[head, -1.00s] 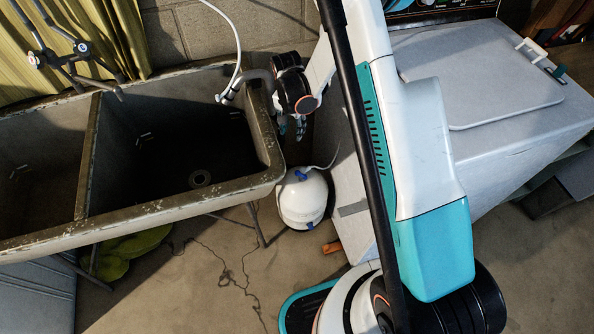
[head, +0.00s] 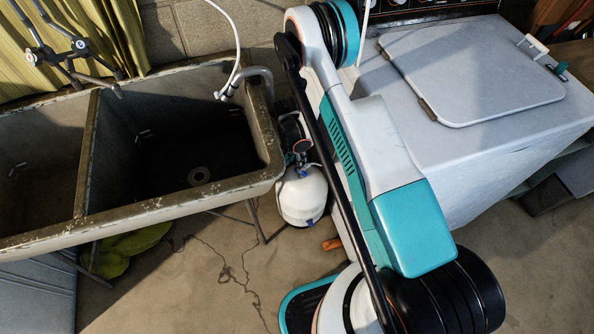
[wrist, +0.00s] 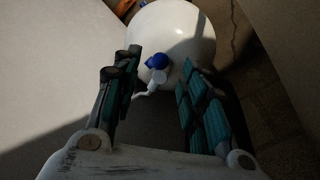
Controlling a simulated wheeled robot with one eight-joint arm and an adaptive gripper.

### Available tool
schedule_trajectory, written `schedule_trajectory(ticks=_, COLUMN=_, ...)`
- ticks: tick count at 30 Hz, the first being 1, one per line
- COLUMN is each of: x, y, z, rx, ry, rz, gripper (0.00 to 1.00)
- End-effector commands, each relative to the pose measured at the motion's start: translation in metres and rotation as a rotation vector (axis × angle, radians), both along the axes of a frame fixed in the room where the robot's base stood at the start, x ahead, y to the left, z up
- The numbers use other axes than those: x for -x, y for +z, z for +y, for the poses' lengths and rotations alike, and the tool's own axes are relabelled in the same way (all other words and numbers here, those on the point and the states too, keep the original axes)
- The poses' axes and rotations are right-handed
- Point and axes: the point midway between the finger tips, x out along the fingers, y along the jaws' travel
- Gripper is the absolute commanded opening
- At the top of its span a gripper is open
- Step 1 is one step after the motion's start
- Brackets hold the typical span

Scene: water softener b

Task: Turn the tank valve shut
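The white tank (head: 302,197) stands on the floor between the sink and the white washer-like cabinet. In the wrist view the tank (wrist: 185,30) is beyond my fingers. Its blue valve handle (wrist: 157,61) sits on a white fitting with a thin white tube, seen between my fingertips but farther off. My gripper (wrist: 158,88) is open and empty, its two teal-padded fingers apart. In the head view my wrist is above the tank and covers part of its top; the fingers are hard to make out there.
The concrete double sink (head: 262,180) is close on the left of my wrist. The white cabinet (head: 470,180) is close on the right, leaving a narrow gap. An orange object (head: 332,244) lies on the floor beside the tank. A white hose (head: 238,45) hangs over the sink corner.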

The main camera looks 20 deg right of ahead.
Motion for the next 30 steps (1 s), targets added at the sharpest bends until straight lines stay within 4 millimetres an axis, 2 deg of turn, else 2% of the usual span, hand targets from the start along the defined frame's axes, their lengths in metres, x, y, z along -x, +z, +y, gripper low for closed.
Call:
schedule_trajectory(ticks=10, x=0.006, y=-0.053, z=-0.004, rx=-0.001, ry=0.000, rz=-0.001, gripper=0.40)
schedule_trajectory(ticks=14, x=0.007, y=-0.061, z=-0.005, rx=-0.001, ry=0.000, rz=-0.001, gripper=0.40)
schedule_trajectory(ticks=21, x=0.007, y=-0.061, z=-0.005, rx=-0.001, ry=0.001, rz=-0.001, gripper=0.40)
schedule_trajectory(ticks=26, x=0.007, y=-0.061, z=-0.005, rx=0.000, ry=0.001, rz=0.000, gripper=0.03)
schedule_trajectory(ticks=27, x=0.007, y=-0.061, z=-0.005, rx=-0.001, ry=0.001, rz=-0.001, gripper=0.00)
schedule_trajectory(ticks=30, x=0.007, y=-0.061, z=-0.005, rx=-0.001, ry=0.001, rz=-0.001, gripper=0.00)
